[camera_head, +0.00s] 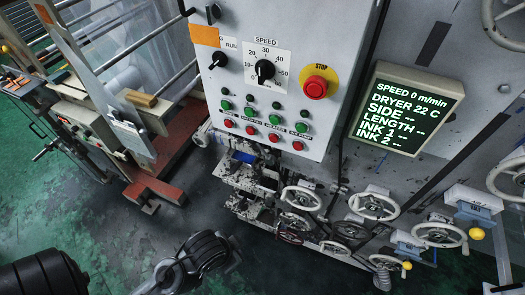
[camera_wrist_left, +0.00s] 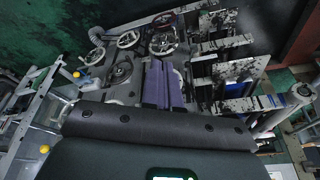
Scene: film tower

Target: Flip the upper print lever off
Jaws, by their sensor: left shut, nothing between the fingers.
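Two small yellow ball knobs show at the lower right in the head view. The upper knob (camera_head: 477,233) sits just below a pale block with a blue face (camera_head: 475,211). The lower knob (camera_head: 407,265) sits below a similar block. Two yellow knobs also show at the left of the left wrist view, one higher (camera_wrist_left: 76,74) and one lower (camera_wrist_left: 44,149); I cannot match them surely. My left gripper (camera_wrist_left: 160,75) appears as two narrow fingers close together, shut and empty, apart from both knobs. My right gripper is not in view.
Several handwheels (camera_head: 374,205) crowd the machine's lower side. A control panel (camera_head: 288,75) carries a red stop button (camera_head: 316,87). A display (camera_head: 405,108) reads speed 0. Dark rollers and plates (camera_wrist_left: 228,70) stand right of my fingers. Green floor (camera_head: 60,225) is open at left.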

